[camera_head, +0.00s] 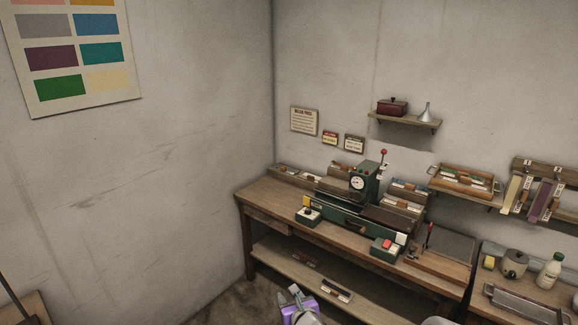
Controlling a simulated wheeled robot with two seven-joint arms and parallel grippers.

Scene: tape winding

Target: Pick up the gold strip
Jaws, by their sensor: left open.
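A pale yellow strip (511,192) hangs from the rack on the right wall, beside a purple strip (540,201); it is the most gold-like strip in view, but I cannot tell for sure that it is the gold one. My left gripper (295,292), with purple and grey parts, is low at the bottom centre, in front of the bench's lower shelf. It is open and far from the hanging strips, with nothing seen between its fingers. My right gripper is not in view.
A wooden bench (262,202) carries a green machine (364,183) and small button boxes. A tray of strips (465,181) rests on a wall shelf at right. A side table holds a metal tray (515,303), a pot (515,264) and a bottle (549,271).

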